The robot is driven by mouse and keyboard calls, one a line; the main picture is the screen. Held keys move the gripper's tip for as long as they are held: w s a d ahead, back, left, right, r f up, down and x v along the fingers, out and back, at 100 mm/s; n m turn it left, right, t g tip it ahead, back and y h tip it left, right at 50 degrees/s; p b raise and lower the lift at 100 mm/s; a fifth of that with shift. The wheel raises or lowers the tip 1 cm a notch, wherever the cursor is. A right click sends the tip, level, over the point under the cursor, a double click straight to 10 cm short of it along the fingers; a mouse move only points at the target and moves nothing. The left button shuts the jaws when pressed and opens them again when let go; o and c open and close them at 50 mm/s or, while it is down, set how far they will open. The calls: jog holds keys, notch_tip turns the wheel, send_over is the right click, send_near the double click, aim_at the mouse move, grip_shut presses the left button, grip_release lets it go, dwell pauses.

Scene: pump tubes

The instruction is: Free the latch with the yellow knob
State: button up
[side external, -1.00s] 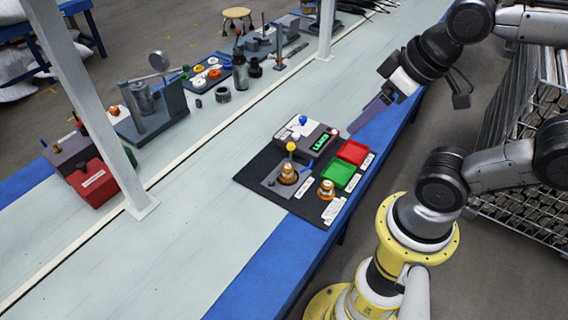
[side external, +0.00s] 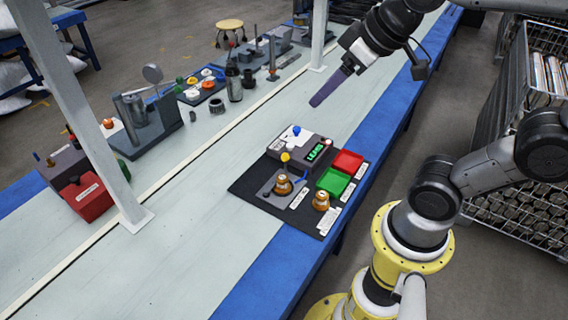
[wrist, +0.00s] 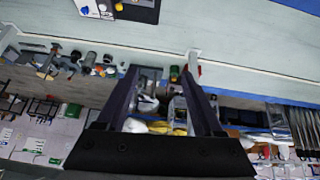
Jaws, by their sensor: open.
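The latch itself is too small to make out clearly. My gripper (side external: 318,102) is above the table, up and to the right of the knob and well apart from it. In the wrist view my gripper (wrist: 163,80) has its two fingers spread with nothing between them. The yellow knob is only a small spot at the top of that view.
A grey box with a lit green display (side external: 316,152) stands behind the fixture. A red tray (side external: 347,162) and green tray (side external: 333,181) lie to the right. Another orange part (side external: 322,200) stands in front. A white post (side external: 84,110) rises at left. The pale tabletop (side external: 185,225) left of the mat is clear.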

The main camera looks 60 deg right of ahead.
jog(key=w+d, duration=0.2)
jog(key=w, duration=0.5)
jog(key=m+g, duration=0.3)
jog(key=g, duration=0.4)
send_over(285, 156)
notch_tip(285, 156, down, 31)
jog(key=f, duration=1.3)
jog(key=shift+w+d, duration=0.2)
jog(key=shift+d, duration=0.15)
grip_shut()
